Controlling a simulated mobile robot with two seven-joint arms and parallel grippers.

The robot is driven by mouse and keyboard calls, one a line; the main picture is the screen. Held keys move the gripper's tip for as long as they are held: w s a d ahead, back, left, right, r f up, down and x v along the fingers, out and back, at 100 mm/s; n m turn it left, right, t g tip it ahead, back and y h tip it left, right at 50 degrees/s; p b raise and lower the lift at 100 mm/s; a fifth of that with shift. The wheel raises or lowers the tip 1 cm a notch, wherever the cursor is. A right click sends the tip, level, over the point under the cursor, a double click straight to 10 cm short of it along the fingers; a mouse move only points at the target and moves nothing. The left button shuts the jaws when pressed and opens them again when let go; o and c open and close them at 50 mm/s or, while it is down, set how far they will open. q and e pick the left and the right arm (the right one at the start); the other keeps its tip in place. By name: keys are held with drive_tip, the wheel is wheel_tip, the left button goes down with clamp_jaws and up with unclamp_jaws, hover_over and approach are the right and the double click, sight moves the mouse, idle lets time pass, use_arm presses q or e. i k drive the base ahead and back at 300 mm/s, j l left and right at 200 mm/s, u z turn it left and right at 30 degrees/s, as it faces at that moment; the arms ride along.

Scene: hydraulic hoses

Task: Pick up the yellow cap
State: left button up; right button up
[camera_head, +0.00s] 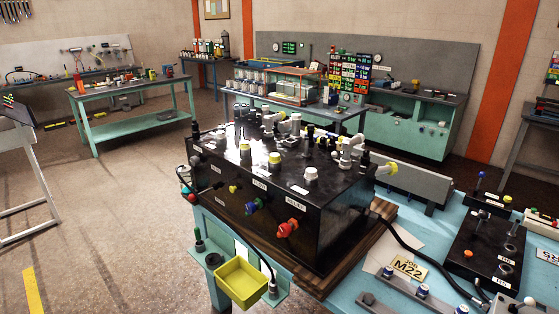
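Several yellow cap-like parts show on the black hydraulic box in the middle. One yellow cap (274,158) sits upright on the top face. Another yellow-topped part (245,146) stands just behind it to the left. A small yellow knob (233,188) is on the front face. I cannot tell which of them the task names. The black box (215,188) also carries white fittings and a white cap (311,173). Neither of my grippers is in view.
The box stands on a wooden board (318,283) on a blue bench (350,293). A yellow tray (241,282) hangs at the front, beside a black hose. A control panel (484,249) and an M22 plate (409,267) lie right. Open floor (130,220) is left.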

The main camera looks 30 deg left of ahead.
sight(274, 158)
drive_tip(key=j+u, duration=0.1)
drive_tip(key=j, duration=0.3)
drive_tip(key=i+j, duration=0.15)
drive_tip(key=j, duration=0.25)
drive_tip(key=j+u, duration=0.15)
drive_tip(key=j, duration=0.3)
drive_tip(key=i+j+u, duration=0.1)
drive_tip(key=j, duration=0.25)
drive_tip(key=i+j, duration=0.2)
drive_tip(key=j, duration=0.2)
drive_tip(key=k+u, duration=0.05)
